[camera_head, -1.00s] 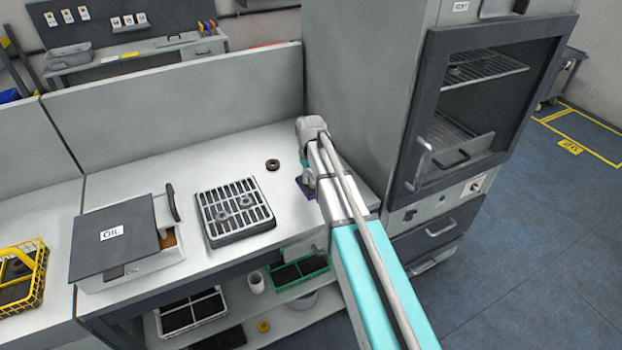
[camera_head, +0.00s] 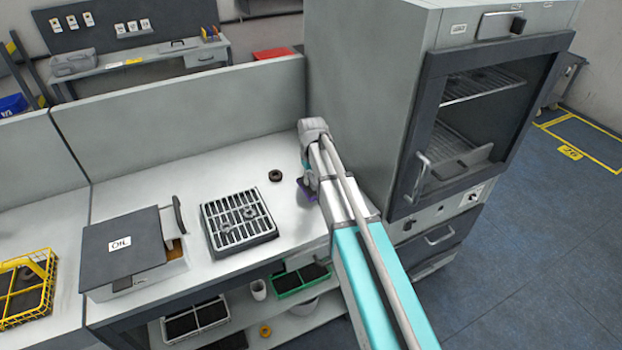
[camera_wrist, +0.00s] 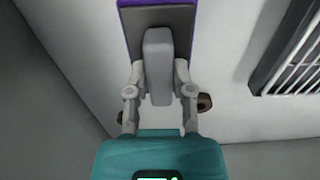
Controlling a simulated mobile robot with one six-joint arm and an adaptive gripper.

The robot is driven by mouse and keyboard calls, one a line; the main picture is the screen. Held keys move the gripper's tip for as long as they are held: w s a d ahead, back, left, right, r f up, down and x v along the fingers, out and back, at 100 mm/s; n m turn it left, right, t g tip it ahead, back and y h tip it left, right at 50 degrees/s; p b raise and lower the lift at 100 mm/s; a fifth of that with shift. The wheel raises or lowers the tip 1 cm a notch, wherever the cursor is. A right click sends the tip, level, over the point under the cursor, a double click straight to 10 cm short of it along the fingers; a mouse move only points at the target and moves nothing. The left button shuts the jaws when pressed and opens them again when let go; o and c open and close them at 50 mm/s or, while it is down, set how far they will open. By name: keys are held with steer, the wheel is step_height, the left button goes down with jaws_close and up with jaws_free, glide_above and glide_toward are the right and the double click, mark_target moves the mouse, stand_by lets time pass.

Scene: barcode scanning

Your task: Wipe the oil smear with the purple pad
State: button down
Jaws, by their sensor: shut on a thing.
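In the wrist view the pad (camera_wrist: 127,26) has a purple rim, a dark grey back and a light grey grip block. My gripper (camera_wrist: 158,80) is shut on that block, one finger on each side. I cannot tell whether the pad touches the counter. I cannot make out the oil smear; my arm and the pad cover part of the counter there.
A dark ring (camera_head: 276,175) lies left of my gripper. A slatted tray (camera_head: 240,243) with ring-shaped parts and a lidded OIL box (camera_head: 122,245) stand farther left. The tall oven cabinet (camera_head: 360,100) rises close on the right, and a partition (camera_head: 190,110) closes the back.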

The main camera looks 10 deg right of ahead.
steer(key=shift+r+p, duration=0.5)
steer(key=shift+r, duration=0.25)
steer(key=shift+r+p, duration=1.5)
steer(key=shift+d, duration=0.1)
